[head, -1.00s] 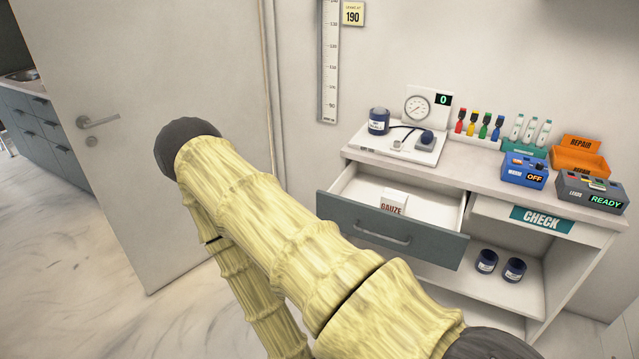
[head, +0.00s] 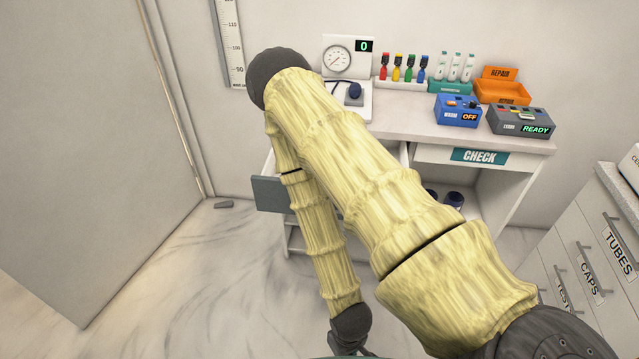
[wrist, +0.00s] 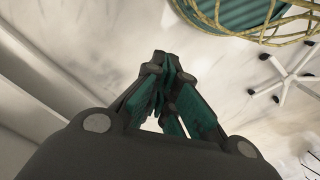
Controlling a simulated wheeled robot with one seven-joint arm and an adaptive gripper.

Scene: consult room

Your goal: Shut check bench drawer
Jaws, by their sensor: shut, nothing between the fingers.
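The check bench (head: 405,110) stands against the back wall in the head view, with a teal CHECK label (head: 479,155) on its right side. Its drawer, with a grey-blue front (head: 268,194), sticks out open at the left of the bench. My arm covers most of the drawer, including its handle and inside. My gripper (wrist: 165,72) is shut and empty in the wrist view, pointing over the pale floor. In the head view it is mostly cut off at the bottom edge, well in front of the drawer.
A labelled drawer cabinet (head: 590,240) stands right. A stool base (wrist: 287,80) shows in the wrist view. Floor at left is clear.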

